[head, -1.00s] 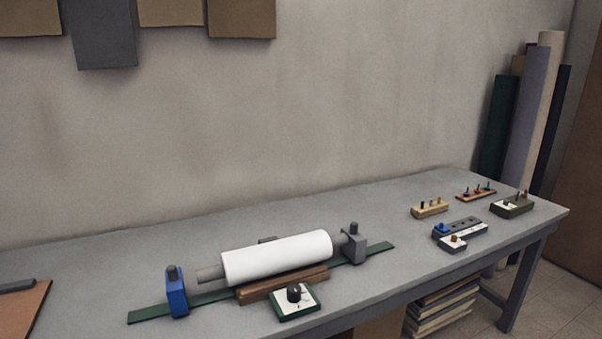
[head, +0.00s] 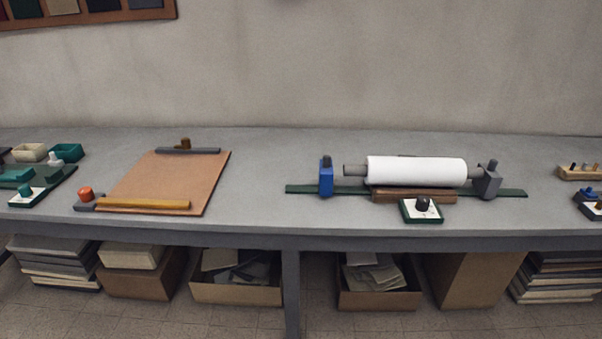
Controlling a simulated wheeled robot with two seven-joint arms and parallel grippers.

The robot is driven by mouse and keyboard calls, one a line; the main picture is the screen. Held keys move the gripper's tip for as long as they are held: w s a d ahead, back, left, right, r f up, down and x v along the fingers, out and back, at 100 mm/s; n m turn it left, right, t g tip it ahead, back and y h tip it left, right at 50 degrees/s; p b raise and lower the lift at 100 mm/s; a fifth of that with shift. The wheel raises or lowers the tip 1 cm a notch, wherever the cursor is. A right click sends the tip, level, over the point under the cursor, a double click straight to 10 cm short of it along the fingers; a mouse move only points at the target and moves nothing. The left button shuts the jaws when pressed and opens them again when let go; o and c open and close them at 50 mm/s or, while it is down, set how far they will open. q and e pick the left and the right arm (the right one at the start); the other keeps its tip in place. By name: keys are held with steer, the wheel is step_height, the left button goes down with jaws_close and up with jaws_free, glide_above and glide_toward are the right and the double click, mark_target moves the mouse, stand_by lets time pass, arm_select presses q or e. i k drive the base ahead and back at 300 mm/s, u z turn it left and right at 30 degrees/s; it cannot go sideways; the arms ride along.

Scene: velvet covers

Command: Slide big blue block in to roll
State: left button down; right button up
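The big blue block (head: 326,177) stands upright on the green rail (head: 300,189), near the rail's left end. The white roll (head: 416,171) lies level above a brown wooden cradle (head: 415,196). A grey core (head: 354,170) sticks out of the roll's left end. A small gap shows between this core and the blue block. A grey block (head: 488,181) stands at the roll's right end, close to or touching it. Neither of my grippers is in view.
A green-based box with a dark knob (head: 422,209) sits in front of the cradle. A brown board with a clamp bar (head: 165,180) lies to the left. Small green trays (head: 66,153) are at far left. Cardboard boxes (head: 237,289) stand under the table (head: 262,200). Table space between board and rail is clear.

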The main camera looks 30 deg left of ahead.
mark_target(325, 168)
steer(key=u, duration=2)
steer(key=i, duration=1.2)
steer(key=z, duration=2.15)
